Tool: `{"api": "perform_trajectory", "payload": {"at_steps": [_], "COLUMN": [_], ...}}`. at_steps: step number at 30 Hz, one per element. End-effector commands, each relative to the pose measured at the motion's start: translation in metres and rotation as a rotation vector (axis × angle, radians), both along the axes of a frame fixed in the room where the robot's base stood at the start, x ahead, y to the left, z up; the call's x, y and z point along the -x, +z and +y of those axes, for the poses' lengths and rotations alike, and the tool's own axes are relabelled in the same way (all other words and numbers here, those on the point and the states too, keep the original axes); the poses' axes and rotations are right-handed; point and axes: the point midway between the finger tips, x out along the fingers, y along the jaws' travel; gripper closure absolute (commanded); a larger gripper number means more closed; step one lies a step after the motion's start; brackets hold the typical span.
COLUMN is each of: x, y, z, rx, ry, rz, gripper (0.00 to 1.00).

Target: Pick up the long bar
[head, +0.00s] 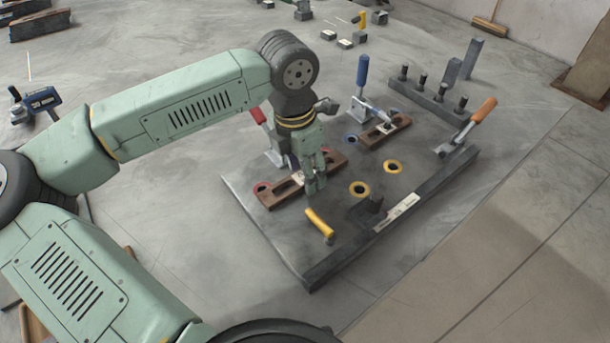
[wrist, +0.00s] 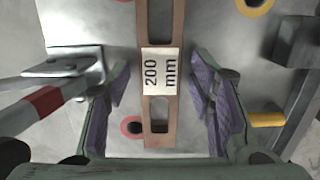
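The long bar (head: 272,197) is a brown slotted bar lying on the dark plate (head: 262,228) under my gripper. In the wrist view the bar (wrist: 158,134) runs up and down the middle, with a white label (wrist: 161,71) reading "200 mm". My gripper (head: 315,186) points down over the bar's middle. In the wrist view my gripper (wrist: 160,88) is open, with a purple-padded finger on each side of the bar and a gap on both sides. Finger height against the bar is hard to tell. The bar's upper end is out of the wrist view.
A red-handled clamp (head: 259,116) stands close left of the bar. A second brown bar (head: 372,138) lies behind, beside a blue-handled clamp (head: 361,85).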

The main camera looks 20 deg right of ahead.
Motion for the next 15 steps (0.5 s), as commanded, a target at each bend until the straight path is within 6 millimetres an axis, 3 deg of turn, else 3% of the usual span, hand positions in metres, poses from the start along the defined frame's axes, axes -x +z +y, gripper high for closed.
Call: {"api": "perform_trajectory", "payload": {"at_steps": [15], "x": [0.0000], "y": [0.0003], "z": [0.0002], "rx": [0.000], "ry": [0.000], "rz": [0.000], "gripper": [0.88]}}
